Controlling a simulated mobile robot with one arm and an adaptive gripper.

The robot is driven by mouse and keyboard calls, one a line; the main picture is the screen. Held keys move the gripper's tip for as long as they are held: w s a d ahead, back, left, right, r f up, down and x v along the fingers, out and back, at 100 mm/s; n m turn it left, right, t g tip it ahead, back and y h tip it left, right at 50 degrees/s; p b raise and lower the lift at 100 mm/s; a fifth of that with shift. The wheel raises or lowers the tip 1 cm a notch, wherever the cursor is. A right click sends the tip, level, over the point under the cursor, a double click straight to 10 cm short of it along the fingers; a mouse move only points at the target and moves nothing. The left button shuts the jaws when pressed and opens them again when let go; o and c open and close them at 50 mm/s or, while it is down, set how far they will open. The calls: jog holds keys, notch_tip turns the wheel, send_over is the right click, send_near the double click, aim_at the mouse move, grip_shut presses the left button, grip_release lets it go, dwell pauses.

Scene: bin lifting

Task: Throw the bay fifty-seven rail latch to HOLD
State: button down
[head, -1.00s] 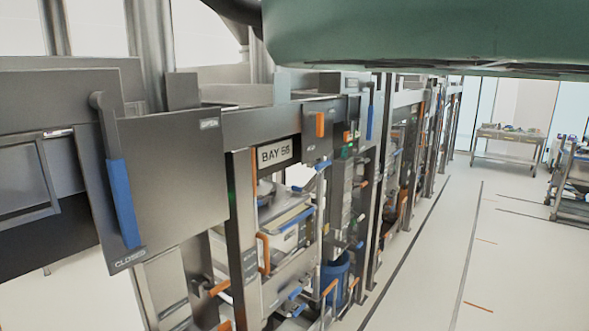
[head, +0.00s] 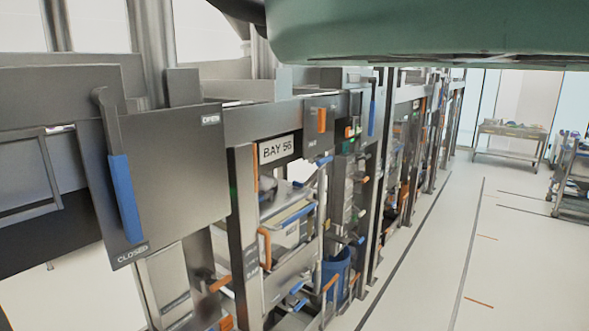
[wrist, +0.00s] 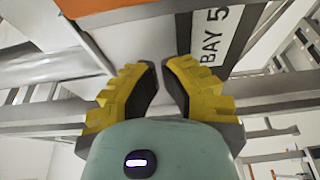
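My gripper (wrist: 160,75) shows in the wrist view with two yellow fingers and dark pads. Its fingertips are a small gap apart with nothing between them. Behind them is a plate reading "BAY 5" (wrist: 212,38), its last digit cut off. An orange part (wrist: 95,8) lies at the top left there. In the head view, a grey plate (head: 175,165) marked OPEN and CLOSED carries a blue lever (head: 124,198) down at CLOSED. A smaller orange lever (head: 321,120) is right of the BAY 56 sign (head: 277,149). I see no label reading 57 or HOLD. My gripper is outside the head view.
The rack row (head: 245,220) runs away along the left, with several orange and blue handles sticking out. A blue bin (head: 336,272) stands low in it. The floor (head: 430,270) at right is clear up to a cart (head: 572,180) and a far table (head: 510,140).

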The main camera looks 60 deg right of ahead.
jog(key=w+d+p, duration=0.2)
jog(key=d, duration=0.1)
jog(key=shift+w+d, duration=0.15)
jog(key=shift+d, duration=0.15)
jog(key=shift+f+b, duration=0.2)
jog(key=shift+b, duration=0.3)
